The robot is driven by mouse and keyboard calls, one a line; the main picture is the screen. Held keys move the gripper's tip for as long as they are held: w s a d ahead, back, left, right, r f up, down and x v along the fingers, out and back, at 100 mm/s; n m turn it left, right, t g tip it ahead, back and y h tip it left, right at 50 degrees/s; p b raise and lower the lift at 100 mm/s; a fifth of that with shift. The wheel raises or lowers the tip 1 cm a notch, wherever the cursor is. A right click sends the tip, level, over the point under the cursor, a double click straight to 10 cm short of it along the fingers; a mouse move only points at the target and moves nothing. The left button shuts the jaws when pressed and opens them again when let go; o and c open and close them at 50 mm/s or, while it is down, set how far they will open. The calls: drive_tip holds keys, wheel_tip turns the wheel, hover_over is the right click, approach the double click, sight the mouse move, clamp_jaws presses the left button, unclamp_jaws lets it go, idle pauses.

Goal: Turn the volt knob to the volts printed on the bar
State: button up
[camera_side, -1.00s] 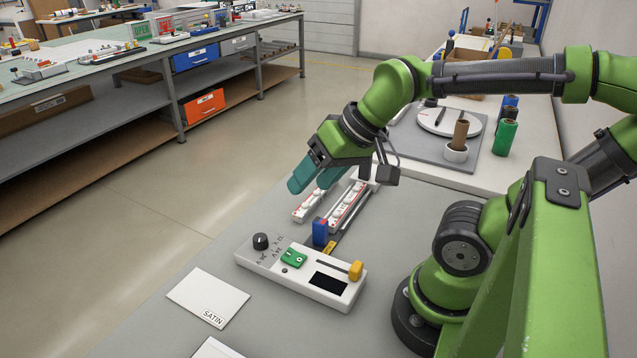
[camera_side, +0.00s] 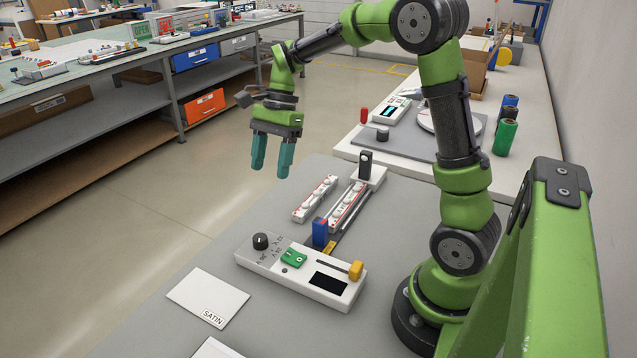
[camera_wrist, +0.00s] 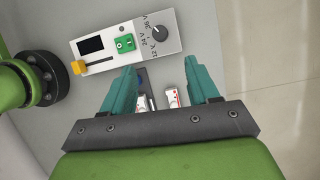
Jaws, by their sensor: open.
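The black volt knob (camera_side: 260,241) is on the left end of a white control box (camera_side: 246,260), with small volt marks beside it; it also shows in the wrist view (camera_wrist: 159,33). I cannot tell its setting. One white light bar (camera_side: 346,207) lies in a holder between a blue block (camera_side: 320,231) and a black post (camera_side: 365,164). A second bar (camera_side: 315,198) lies to its left. Print on the bars is too small to read. My gripper (camera_side: 271,163) is open and empty, pointing down, high above and behind the box, apart from everything.
The box also has a green switch (camera_side: 293,258), a dark display (camera_side: 328,282) and a yellow slider (camera_side: 355,270). A white card marked SATIN (camera_side: 205,292) lies in front. A side bench at the back right holds a round white plate and rolls (camera_side: 505,138).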

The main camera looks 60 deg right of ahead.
sight(260, 237)
drive_tip(key=x, duration=1.5)
drive_tip(key=shift+s+a+f, duration=0.1)
drive_tip(key=shift+f, duration=0.25)
drive_tip(key=c, duration=1)
drive_tip(key=shift+n, duration=0.3)
drive_tip(key=n+g, duration=0.1)
drive_tip(key=n, duration=0.1)
drive_tip(key=n+g, duration=0.1)
drive_tip(key=n, duration=0.2)
drive_tip(key=shift+n+g+h, duration=0.3)
drive_tip(key=shift+h, duration=0.1)
drive_tip(key=n, duration=0.2)
drive_tip(key=n+g+h, duration=0.1)
drive_tip(key=n, duration=0.2)
drive_tip(key=shift+w+h, duration=0.2)
drive_tip(key=shift+h, duration=0.1)
drive_tip(key=shift+n, duration=0.4)
